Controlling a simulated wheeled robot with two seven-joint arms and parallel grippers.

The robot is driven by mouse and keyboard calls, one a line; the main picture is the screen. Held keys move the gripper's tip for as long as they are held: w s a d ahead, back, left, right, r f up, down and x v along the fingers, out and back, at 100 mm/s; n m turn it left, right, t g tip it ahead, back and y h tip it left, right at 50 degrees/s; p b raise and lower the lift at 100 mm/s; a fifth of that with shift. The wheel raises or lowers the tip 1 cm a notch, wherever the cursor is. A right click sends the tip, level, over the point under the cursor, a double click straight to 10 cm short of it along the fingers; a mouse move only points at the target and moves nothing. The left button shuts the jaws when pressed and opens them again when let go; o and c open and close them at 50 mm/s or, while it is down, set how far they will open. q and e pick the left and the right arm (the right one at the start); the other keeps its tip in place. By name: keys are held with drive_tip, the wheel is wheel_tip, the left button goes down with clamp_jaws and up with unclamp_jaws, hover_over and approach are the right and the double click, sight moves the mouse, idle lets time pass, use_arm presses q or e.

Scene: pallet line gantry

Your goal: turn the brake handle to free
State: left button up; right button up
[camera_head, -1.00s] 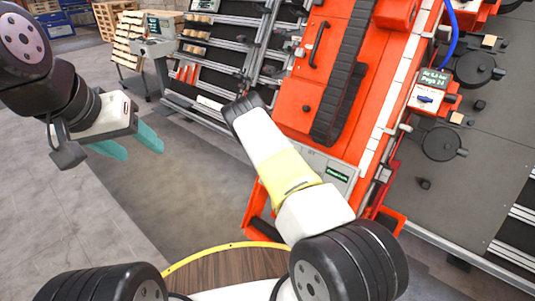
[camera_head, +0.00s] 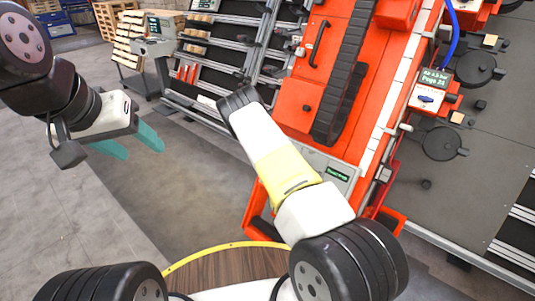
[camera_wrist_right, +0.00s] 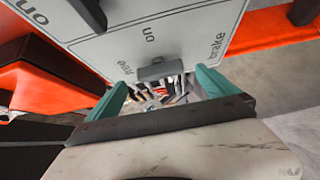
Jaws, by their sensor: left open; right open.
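In the right wrist view a light panel (camera_wrist_right: 115,48) with dark lettering, including "brake" and "on", fills the top, seen at a tilt. A grey handle-like block (camera_wrist_right: 160,69) sits at its lower edge, beside the lettering. My right gripper (camera_wrist_right: 161,82) is open, its teal fingers on either side of that block in the picture. I see no contact, and cannot tell how deep the block lies between them. In the head view my right arm hides its own gripper. My left gripper (camera_head: 130,144) is open and empty, above the floor at left.
The orange machine (camera_head: 302,105) with a black chain track stands ahead of my right arm. A small control box (camera_head: 428,97) with a blue knob is at right. A trolley (camera_head: 158,47) and racks stand behind. Floor (camera_head: 175,195) below my left gripper is clear.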

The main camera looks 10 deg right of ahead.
drive_tip(key=shift+v, duration=1.95)
